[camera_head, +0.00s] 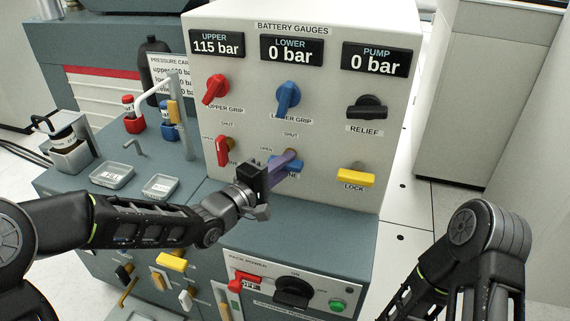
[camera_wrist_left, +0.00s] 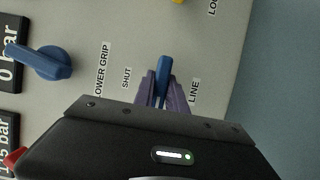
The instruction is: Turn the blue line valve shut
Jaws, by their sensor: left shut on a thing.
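The blue line valve (camera_head: 291,168) is a small lever on the lower part of the white battery gauges panel, below the blue lower grip knob (camera_head: 287,97). Its lever also shows in the left wrist view (camera_wrist_left: 162,75), between the SHUT and LINE labels. My left gripper (camera_head: 285,163) has its purple fingers shut on this lever; in the left wrist view the fingers (camera_wrist_left: 162,92) lie on both sides of it. The fingers hide part of the lever and its OPEN label is partly seen. My right arm shows at lower right, but its gripper is out of view.
A red line valve (camera_head: 222,151) sits left of the blue one. A yellow lock lever (camera_head: 355,176) and black relief knob (camera_head: 369,107) are to the right. Two small trays (camera_head: 112,175) lie on the bench at left. A power panel (camera_head: 290,290) is below.

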